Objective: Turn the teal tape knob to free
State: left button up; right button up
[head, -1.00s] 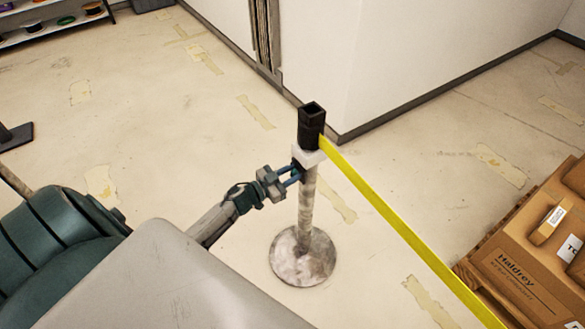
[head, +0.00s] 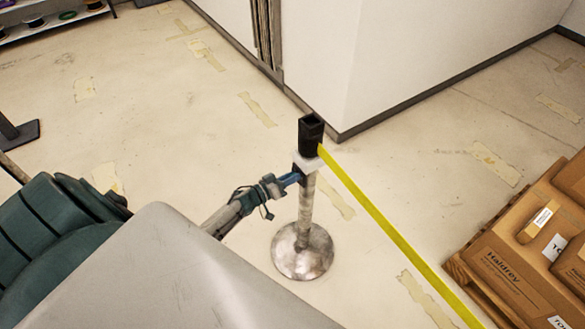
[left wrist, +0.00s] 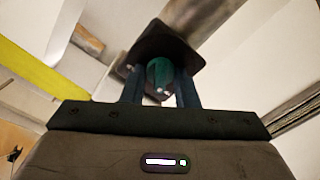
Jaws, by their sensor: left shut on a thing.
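The barrier post (head: 305,205) stands upright on a round metal base, with a black head (head: 311,133) on top and a yellow tape (head: 385,225) running from the head to the lower right. In the left wrist view the teal knob (left wrist: 160,74) sits between the two fingers in front of a dark plate (left wrist: 172,45). My left gripper (head: 292,179) reaches the post's left side, just below the white collar, and is shut on the knob; it also shows in the left wrist view (left wrist: 160,88). The knob is hidden in the head view. My right gripper is not in view.
Cardboard boxes (head: 510,265) stand on a pallet at the right. A white wall corner (head: 345,75) is behind the post. A shelf (head: 45,22) is at the top left. The floor around the post's base is clear.

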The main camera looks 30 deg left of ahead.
pick_arm(q)
jog(key=shift+n+p, duration=0.4)
jog(key=shift+n, duration=0.6)
jog(key=o, duration=0.6)
jog(key=shift+o, duration=0.2)
jog(key=shift+a, duration=0.1)
jog(key=b+v, duration=0.1)
jog(key=v, duration=0.9)
jog(key=shift+s+a, duration=0.15)
jog(key=shift+s, duration=0.15)
jog(key=shift+f, duration=0.1)
